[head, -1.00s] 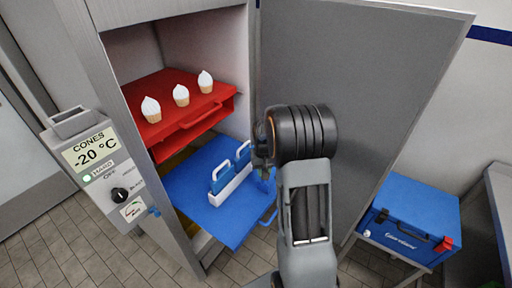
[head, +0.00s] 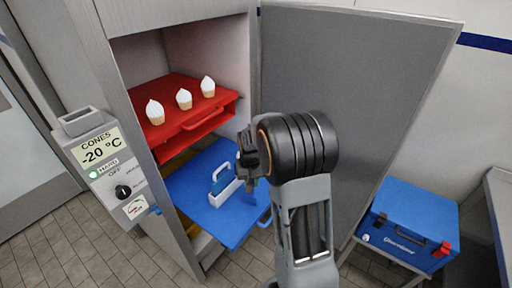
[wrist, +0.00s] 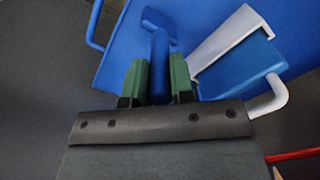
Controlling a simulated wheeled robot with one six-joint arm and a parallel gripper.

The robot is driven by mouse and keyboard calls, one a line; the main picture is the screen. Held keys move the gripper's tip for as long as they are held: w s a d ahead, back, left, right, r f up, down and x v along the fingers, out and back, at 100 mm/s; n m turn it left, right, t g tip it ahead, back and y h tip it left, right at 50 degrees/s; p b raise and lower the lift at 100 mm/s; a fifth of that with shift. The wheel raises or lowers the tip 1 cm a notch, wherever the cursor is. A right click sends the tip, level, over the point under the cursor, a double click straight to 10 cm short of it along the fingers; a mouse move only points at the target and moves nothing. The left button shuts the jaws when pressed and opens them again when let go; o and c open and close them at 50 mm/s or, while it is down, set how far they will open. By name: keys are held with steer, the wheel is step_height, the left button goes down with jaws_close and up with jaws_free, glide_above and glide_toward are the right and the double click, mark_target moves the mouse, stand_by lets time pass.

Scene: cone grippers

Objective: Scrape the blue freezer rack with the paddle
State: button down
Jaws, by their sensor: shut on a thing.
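The blue freezer rack (head: 190,188) sticks out of the open freezer below the red rack. It fills the upper part of the wrist view (wrist: 118,62). My gripper (wrist: 158,78) has green finger pads and is shut on a blue paddle (wrist: 159,55), whose T-shaped end points away over the rack. In the head view my gripper (head: 249,160) is above the rack's right side, with the paddle (head: 250,190) hanging below it. I cannot tell whether the paddle touches the rack. A white holder (head: 222,197) with a blue, white-handled piece stands on the rack left of my gripper.
The red rack (head: 200,112) above carries several ice cream cones. The open grey door (head: 350,90) stands behind and right of my arm. A control box (head: 110,170) is at the left. A blue cool box (head: 412,218) sits on a stand at the right.

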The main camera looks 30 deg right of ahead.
step_height(320, 180, up, 3)
steer(key=shift+a+f+p, duration=0.1)
steer(key=shift+a+p, duration=0.05)
steer(key=shift+p, duration=0.65)
steer(key=shift+r+p, duration=1.1)
steer(key=shift+r, duration=0.45)
